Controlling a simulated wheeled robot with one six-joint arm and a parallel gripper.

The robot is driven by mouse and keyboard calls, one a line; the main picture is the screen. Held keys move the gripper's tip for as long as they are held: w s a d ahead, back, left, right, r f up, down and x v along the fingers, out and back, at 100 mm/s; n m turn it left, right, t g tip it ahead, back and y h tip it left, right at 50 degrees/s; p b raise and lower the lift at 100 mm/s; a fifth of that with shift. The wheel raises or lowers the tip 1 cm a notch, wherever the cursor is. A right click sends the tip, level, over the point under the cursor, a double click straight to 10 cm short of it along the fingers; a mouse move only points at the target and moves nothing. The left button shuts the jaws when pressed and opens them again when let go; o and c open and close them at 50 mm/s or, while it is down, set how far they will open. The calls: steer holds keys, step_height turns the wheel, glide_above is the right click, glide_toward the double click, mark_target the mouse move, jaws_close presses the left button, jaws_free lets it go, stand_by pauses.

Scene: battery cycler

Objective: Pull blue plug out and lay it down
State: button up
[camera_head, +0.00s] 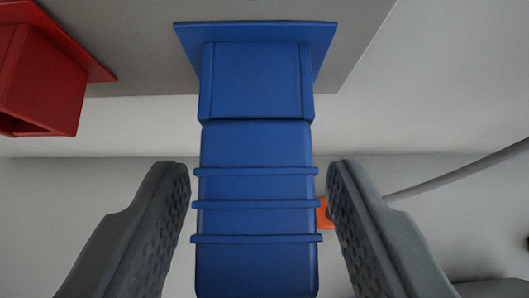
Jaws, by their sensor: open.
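The blue plug (257,215) is a ribbed block in the middle of the view. Its far end meets a blue socket (256,80) with a flange on a grey panel, with only a thin dark seam between them. My gripper (258,190) is open, with one dark finger on each side of the plug's ribbed body. A narrow gap shows between each finger and the plug, so they look apart. The plug's near end runs out of the bottom of the picture.
A red socket (45,80) with an open mouth sits on the same grey panel (130,40) at the upper left. A small orange thing (323,214) is partly hidden behind the right finger. A grey cable (460,168) crosses at the right. Pale surfaces lie beyond.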

steer(key=shift+c, duration=0.5)
steer(key=c, duration=0.6)
steer(key=shift+c, duration=0.2)
steer(key=shift+s, duration=0.15)
steer(key=shift+s, duration=2.7)
